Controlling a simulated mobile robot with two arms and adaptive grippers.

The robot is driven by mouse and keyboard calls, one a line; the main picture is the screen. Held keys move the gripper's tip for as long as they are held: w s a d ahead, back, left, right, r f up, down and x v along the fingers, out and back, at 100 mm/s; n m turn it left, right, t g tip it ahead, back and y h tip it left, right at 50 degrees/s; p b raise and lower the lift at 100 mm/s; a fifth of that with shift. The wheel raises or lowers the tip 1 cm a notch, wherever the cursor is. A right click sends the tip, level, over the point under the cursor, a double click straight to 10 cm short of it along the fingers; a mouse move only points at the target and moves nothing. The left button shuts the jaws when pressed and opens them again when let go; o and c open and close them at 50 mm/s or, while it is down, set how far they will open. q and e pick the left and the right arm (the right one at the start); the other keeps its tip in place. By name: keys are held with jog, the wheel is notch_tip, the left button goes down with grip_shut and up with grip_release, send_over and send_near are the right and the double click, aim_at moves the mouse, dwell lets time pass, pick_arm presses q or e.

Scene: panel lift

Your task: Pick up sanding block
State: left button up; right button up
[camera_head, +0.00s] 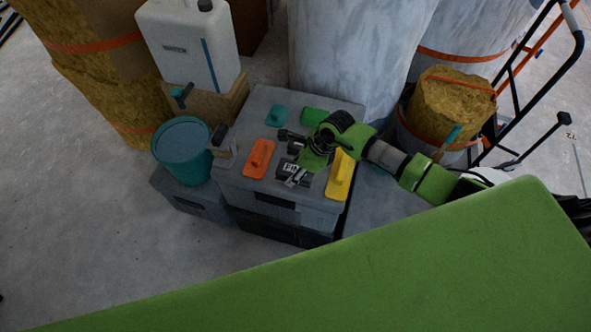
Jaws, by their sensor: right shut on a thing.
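A dark block with a pale label (291,167), which looks like the sanding block, is on top of the grey tool box (237,187). My right gripper (297,174) reaches in from the right over the box and is shut on this block. The gripper and wrist hide part of the block, and I cannot tell whether it is touching the lid or just above it. My left gripper is not in view.
An orange float (260,158) lies left of the block and a yellow float (341,174) right of it. A teal block (278,115) and a green one (314,116) lie behind. A teal bucket (183,152) stands left; a white canister (190,45) stands behind it.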

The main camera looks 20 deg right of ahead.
jog(key=s+r+p, duration=1.1)
jog(key=s+p, duration=0.3)
jog(key=p, duration=0.1)
jog(key=shift+a, duration=0.3)
jog(key=o, duration=0.5)
jog(key=shift+c, duration=1.4)
